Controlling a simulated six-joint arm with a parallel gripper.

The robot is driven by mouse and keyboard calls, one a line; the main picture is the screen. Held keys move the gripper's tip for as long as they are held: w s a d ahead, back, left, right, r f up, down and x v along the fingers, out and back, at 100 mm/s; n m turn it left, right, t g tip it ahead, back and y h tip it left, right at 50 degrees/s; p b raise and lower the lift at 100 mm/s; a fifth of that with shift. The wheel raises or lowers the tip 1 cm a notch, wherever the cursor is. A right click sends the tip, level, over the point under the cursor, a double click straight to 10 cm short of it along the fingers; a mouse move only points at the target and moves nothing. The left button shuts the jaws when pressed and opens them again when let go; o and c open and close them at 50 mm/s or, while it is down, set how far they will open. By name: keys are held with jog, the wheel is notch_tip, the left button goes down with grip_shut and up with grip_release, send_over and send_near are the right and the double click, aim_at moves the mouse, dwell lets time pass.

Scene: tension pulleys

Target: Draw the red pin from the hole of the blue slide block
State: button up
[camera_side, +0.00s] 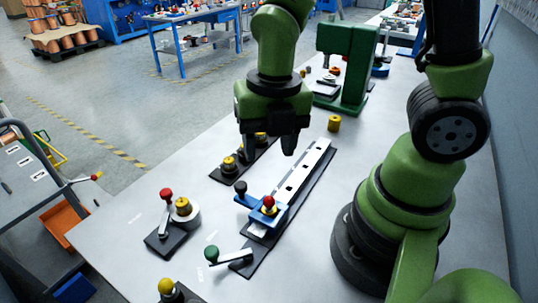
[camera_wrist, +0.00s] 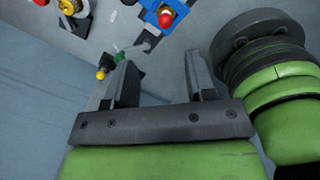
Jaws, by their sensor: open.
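The blue slide block (camera_side: 282,213) sits at the near end of a pale slotted rail (camera_side: 302,172) on a dark base. The red pin (camera_side: 268,202) stands upright in the block, with its round red head on top and a yellow collar below. The red head (camera_wrist: 166,19) and part of the blue block (camera_wrist: 182,9) also show at the top of the wrist view. My gripper (camera_side: 268,150) is open and empty, above the table and behind the block in the side view. Its two fingers (camera_wrist: 160,72) are apart in the wrist view. The pin's shaft inside the block is hidden.
A black-knobbed handle (camera_side: 241,188) is beside the block. A green-knobbed lever (camera_side: 212,254) lies in front. A red-knobbed lever (camera_side: 166,195) and a pulley (camera_side: 184,208) stand left. A dark plate with yellow-topped parts (camera_side: 229,164) lies behind left. A green press (camera_side: 345,65) stands at the back.

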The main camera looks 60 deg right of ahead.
aim_at(269, 197)
notch_tip(269, 197, down, 3)
jog(key=n, duration=0.4)
jog(key=shift+s+a+r+g, duration=0.1)
jog(key=shift+a+r+g, duration=0.1)
jog(key=shift+g, duration=0.2)
notch_tip(269, 197, down, 10)
jog(key=shift+r, duration=0.1)
jog(key=shift+r, duration=0.1)
grip_shut()
